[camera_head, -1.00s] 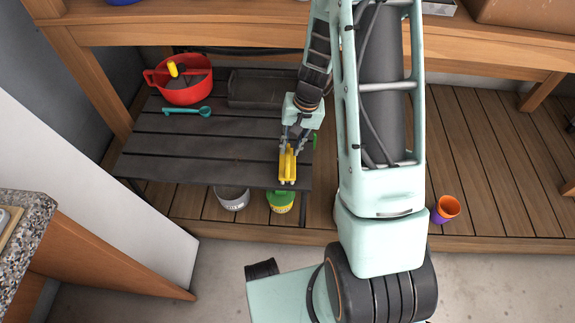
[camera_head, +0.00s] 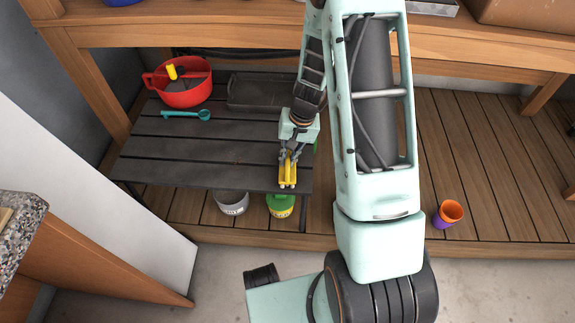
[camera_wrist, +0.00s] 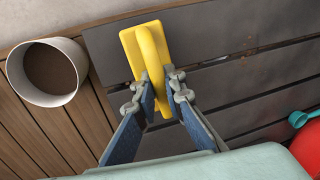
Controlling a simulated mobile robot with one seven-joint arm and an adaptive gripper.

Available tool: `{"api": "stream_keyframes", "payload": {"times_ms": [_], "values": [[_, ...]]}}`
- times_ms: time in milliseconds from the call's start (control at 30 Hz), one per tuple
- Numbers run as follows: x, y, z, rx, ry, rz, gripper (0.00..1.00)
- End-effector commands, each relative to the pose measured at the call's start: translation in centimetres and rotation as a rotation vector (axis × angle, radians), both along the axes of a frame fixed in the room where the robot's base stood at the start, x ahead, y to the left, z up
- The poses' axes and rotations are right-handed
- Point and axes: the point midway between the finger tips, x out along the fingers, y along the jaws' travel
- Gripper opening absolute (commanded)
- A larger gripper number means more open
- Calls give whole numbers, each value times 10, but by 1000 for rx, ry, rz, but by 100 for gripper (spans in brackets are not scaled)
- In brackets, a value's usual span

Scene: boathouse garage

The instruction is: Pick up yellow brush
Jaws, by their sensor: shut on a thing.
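The yellow brush (camera_head: 288,180) is at the front right of the dark slatted table (camera_head: 200,172). My gripper (camera_head: 289,158) is shut on it from above. In the wrist view, the brush (camera_wrist: 150,42) shows as a flat yellow block with a raised handle, and the two fingers of my gripper (camera_wrist: 155,92) press on either side of the handle. The slats lie behind the brush. I cannot tell whether it touches them or hangs slightly above. The fingers hide part of the handle.
A red pot (camera_head: 183,95), a teal scoop (camera_head: 187,115) and a dark tray (camera_head: 262,92) stand farther back on the table. A grey bucket (camera_head: 231,203) and a green-yellow can (camera_head: 280,207) are below its front edge. An orange-purple cup (camera_head: 448,213) stands on the deck at right.

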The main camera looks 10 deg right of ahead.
Motion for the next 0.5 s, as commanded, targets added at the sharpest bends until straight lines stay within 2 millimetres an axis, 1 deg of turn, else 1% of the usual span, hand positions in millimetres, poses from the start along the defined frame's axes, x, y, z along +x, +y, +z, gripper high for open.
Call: {"api": "stream_keyframes", "payload": {"times_ms": [167, 267, 367, 433, 500], "values": [[0, 0, 4, 0, -1, 0, 0], [1, 0, 12, -1, -2, 1, 0], [1, 0, 26, -1, -4, -1, 0], [0, -1, 39, 0, -4, -1, 0], [-10, -9, 52, -1, -2, -4, 0]]}}
